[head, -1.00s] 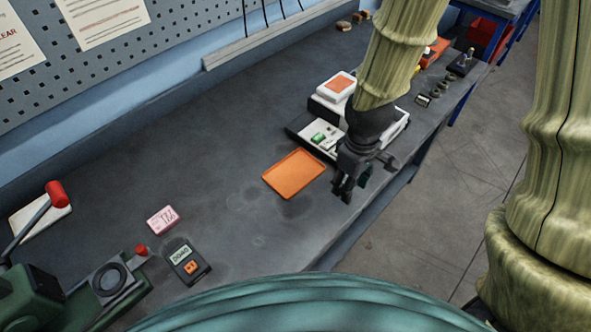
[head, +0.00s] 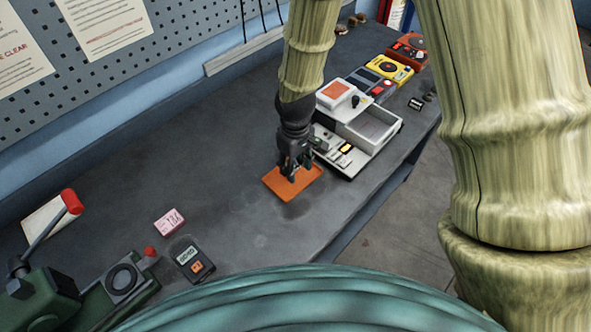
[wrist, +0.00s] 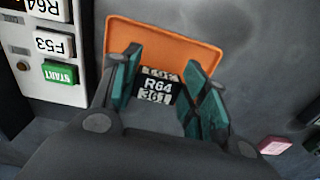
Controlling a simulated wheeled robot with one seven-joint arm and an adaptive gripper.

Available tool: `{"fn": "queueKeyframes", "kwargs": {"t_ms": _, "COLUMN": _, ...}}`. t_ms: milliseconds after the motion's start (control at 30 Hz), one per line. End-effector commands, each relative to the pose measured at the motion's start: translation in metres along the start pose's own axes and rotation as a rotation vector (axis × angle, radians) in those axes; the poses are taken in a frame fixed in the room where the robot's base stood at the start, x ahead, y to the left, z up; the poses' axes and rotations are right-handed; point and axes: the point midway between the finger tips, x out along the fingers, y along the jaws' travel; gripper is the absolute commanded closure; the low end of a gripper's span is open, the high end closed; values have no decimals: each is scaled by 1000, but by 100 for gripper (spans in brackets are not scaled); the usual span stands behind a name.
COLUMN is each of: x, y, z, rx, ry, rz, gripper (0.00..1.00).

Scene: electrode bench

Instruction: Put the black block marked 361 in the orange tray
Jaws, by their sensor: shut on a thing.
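The orange tray (wrist: 178,43) lies behind and below the block in that view. The block is hidden there by the fingers. I cannot tell whether the block touches the tray floor.
A white device (head: 352,155) with an open bin and buttons stands just right of the tray. A pink label block (head: 169,221) and a dark meter (head: 191,257) lie at lower left, near a green machine (head: 45,295). The bench left of the tray is clear.

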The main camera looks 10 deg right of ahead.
Motion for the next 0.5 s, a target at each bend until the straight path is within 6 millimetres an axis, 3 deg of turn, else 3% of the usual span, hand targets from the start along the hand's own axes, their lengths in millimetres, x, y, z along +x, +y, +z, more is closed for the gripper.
{"fn": "queueKeyframes", "kwargs": {"t_ms": 300, "x": 26, "y": 0, "z": 1, "rx": -2, "ry": -3, "rz": -1, "gripper": 93}}
{"fn": "queueKeyframes", "kwargs": {"t_ms": 500, "x": 31, "y": 0, "z": 1, "rx": -1, "ry": 0, "rz": 0, "gripper": 93}}
